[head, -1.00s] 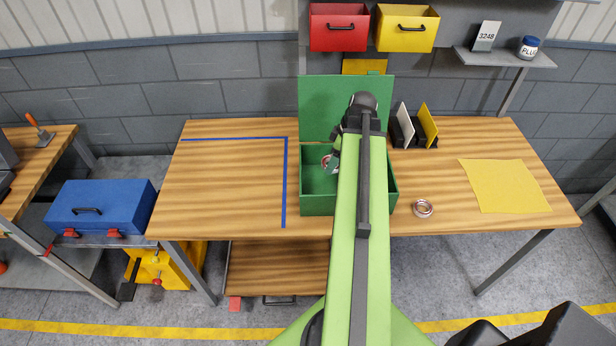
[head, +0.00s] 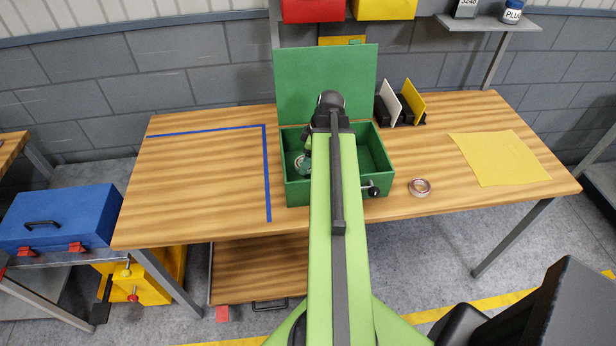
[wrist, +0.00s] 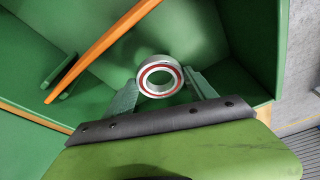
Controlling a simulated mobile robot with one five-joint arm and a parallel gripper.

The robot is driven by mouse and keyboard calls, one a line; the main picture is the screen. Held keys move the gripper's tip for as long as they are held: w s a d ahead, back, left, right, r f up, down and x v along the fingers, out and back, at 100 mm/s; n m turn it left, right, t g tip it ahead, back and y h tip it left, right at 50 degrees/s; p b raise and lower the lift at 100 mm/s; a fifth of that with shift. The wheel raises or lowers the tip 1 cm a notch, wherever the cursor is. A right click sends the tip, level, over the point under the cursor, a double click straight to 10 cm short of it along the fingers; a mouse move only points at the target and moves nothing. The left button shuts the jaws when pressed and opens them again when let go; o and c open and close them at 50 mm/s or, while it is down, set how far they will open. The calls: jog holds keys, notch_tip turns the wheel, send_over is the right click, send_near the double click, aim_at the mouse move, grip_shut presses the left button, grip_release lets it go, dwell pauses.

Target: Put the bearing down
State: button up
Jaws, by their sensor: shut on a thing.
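The bearing (wrist: 159,76), a silver ring with a red inner band, sits between the two green fingers of my gripper (wrist: 162,92) in the wrist view. My gripper is shut on it. In the head view the bearing (head: 298,162) shows beside my arm, over the left part of the open green box (head: 297,194). Whether it touches the box floor cannot be told. My arm hides the middle of the box. A second, similar silver ring (head: 420,188) lies on the bench right of the box.
The box's raised lid (head: 300,75) stands behind it. White and yellow plates stand in black holders (head: 405,108) to the right. A yellow sheet (head: 499,158) lies further right. Blue tape (head: 267,180) marks an area of clear bench (head: 200,190) at left. A black knob (head: 372,188) shows near the box front.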

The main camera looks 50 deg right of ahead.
jog(key=shift+f, duration=0.1)
notch_tip(320, 180, down, 4)
jog(key=b, duration=0.3)
jog(key=shift+s+b, duration=0.1)
jog(key=shift+b, duration=0.25)
jog(key=o, duration=1.7)
jog(key=p+v, duration=1.2)
jog(key=shift+r, duration=0.25)
